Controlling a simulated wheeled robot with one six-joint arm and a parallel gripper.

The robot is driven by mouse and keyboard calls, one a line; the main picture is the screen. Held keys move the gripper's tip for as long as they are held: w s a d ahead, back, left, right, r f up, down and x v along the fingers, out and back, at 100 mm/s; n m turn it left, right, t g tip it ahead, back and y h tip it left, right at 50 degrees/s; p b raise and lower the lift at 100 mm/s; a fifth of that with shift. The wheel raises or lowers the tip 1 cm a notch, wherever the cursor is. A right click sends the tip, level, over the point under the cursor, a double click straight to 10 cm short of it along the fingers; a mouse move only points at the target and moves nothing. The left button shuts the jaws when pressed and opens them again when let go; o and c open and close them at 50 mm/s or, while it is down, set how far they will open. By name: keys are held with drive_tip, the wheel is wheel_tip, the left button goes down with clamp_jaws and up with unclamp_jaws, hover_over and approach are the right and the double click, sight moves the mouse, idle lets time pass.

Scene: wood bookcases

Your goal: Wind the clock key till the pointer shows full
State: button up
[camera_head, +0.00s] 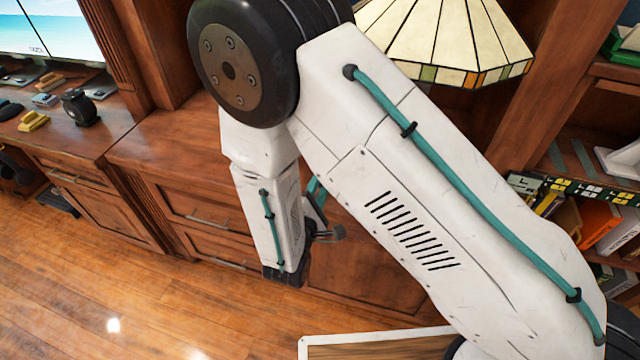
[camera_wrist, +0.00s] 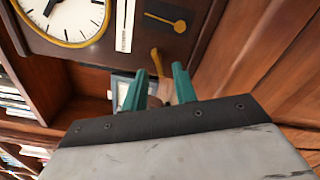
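In the wrist view, a clock (camera_wrist: 62,18) with a white dial, dark hands and a gold rim is at the top left, cut off by the edge. Beside it on the brown case is a white vertical scale (camera_wrist: 125,25) with a thin dark line. Right of that is a dark plate with a gold pendulum-like piece (camera_wrist: 178,25). A gold bar (camera_wrist: 156,62), perhaps the key, sticks out below. My gripper (camera_wrist: 161,70) has its teal fingers apart, with the bar's lower end near the tips; contact cannot be told. The head view shows no clock, and my arm mostly hides the gripper.
In the wrist view a small framed item (camera_wrist: 125,88) is behind the left finger, and wood panels (camera_wrist: 270,60) are at right. In the head view are a lamp shade (camera_head: 450,35), a wooden cabinet (camera_head: 165,155), bookshelves at right and clear floor (camera_head: 130,300) at lower left.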

drive_tip(key=v, duration=0.6)
drive_tip(key=shift+w, duration=0.1)
idle(0.3)
drive_tip(key=s+d+r+m+g+h, duration=0.35)
drive_tip(key=s+d+r+g, duration=0.2)
drive_tip(key=d+g, duration=0.3)
drive_tip(key=s+d+r+m+g+h, duration=0.35)
drive_tip(key=d+r+m+g, duration=0.2)
drive_tip(key=d+g, duration=0.35)
drive_tip(key=s+d+r+m+t+y, duration=0.1)
drive_tip(key=s+d+r+m+y, duration=0.3)
drive_tip(key=r, duration=0.4)
drive_tip(key=s+d+r+m+t+y, duration=0.1)
drive_tip(key=s+d+r+m+y, duration=0.3)
drive_tip(key=r+y, duration=0.5)
drive_tip(key=s+m, duration=0.2)
drive_tip(key=s, duration=0.1)
drive_tip(key=shift+d, duration=0.4)
